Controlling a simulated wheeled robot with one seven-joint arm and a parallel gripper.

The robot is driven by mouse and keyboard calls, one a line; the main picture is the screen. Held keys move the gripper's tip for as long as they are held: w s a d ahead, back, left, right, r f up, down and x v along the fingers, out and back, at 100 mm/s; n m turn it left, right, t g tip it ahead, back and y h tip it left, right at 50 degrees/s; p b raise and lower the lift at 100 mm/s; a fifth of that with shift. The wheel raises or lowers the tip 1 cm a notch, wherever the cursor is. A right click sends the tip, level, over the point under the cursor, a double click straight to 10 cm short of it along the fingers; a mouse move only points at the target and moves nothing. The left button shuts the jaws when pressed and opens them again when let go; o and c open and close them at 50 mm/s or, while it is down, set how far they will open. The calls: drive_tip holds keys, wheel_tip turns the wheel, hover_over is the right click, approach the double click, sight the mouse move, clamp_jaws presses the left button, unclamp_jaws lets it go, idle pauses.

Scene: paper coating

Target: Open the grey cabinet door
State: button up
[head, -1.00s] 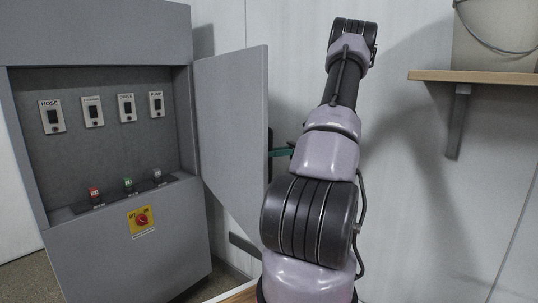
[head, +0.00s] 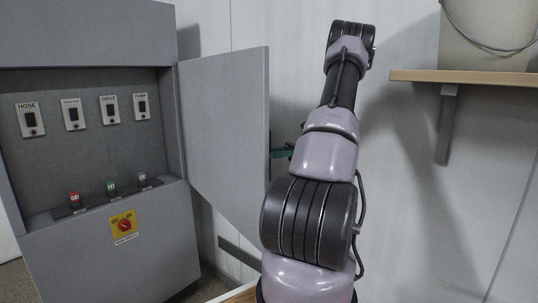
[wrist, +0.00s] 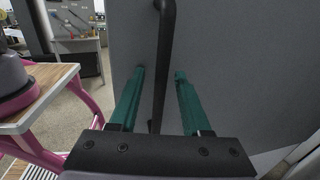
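The grey cabinet (head: 90,35) stands at the left in the head view, its front open onto a recess with switches. The grey cabinet door (head: 225,130) is swung well out from the cabinet's right side. In the wrist view the door (wrist: 240,80) fills the middle and right. Its dark bar handle (wrist: 164,45) runs upright between the two green fingers of my gripper (wrist: 160,75). The fingers are apart, with gaps showing on both sides of the handle. In the head view a bit of my green gripper (head: 284,153) shows beside the door's outer edge; my arm hides the rest.
A wall shelf (head: 460,77) with a bucket (head: 487,35) on it is at the right. A pale panelled wall (head: 405,40) stands behind the door and my arm. The wrist view shows open floor (wrist: 75,85) and a distant tool board (wrist: 72,18) at the left.

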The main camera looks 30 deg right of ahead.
wheel_tip(320, 180, up, 10)
idle(0.7)
